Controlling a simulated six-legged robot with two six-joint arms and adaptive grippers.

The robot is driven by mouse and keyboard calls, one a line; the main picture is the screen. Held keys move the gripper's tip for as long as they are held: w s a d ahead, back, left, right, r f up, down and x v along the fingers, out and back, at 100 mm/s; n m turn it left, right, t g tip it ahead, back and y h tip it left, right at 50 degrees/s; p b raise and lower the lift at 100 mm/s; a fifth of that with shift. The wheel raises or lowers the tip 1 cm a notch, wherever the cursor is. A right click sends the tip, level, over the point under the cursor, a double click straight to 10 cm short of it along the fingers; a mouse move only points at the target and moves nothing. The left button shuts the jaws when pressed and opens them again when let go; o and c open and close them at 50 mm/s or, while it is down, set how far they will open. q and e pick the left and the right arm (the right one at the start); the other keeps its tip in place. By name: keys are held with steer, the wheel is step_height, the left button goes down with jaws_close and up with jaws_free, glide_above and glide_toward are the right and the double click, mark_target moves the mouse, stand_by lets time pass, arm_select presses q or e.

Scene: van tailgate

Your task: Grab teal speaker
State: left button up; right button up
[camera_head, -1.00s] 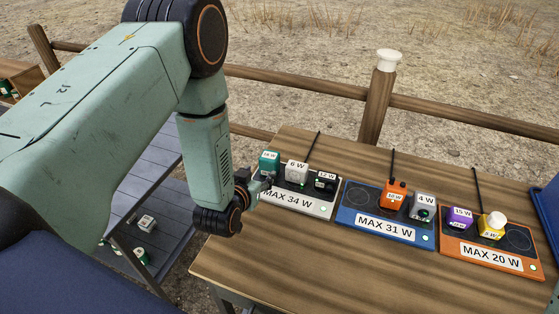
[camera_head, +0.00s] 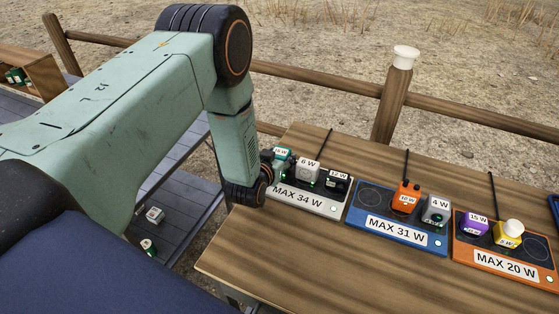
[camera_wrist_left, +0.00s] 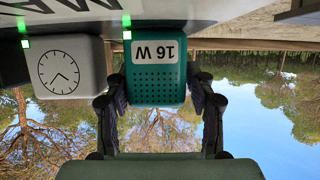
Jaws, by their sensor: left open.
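The teal speaker (camera_head: 282,153) sits at the left end of the white MAX 34 W board (camera_head: 312,206). In the left wrist view the teal speaker (camera_wrist_left: 156,80) shows its dotted front and a 16 W label, upside down. My left gripper (camera_wrist_left: 160,105) is open, with one finger on each side of the speaker's outer end. I cannot tell whether the fingers touch it. In the head view my left gripper (camera_head: 268,166) is partly hidden by its own wrist, beside the speaker. My right gripper is not in view.
A white clock block labelled 6 W (camera_head: 307,170) stands close to the speaker, also in the left wrist view (camera_wrist_left: 65,68). A black 12 W block (camera_head: 338,184) is further right. The blue board (camera_head: 398,234) and orange board (camera_head: 503,264) hold other blocks. The wooden tabletop's front is clear.

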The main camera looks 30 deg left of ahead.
arm_select(q)
steer(key=shift+s+d+r, duration=0.1)
steer(key=shift+d+r, duration=0.1)
steer(key=shift+d, duration=0.05)
steer(key=shift+c, duration=0.4)
steer(key=shift+a+f, duration=0.1)
steer(key=shift+f, duration=0.05)
steer(key=c, duration=0.9)
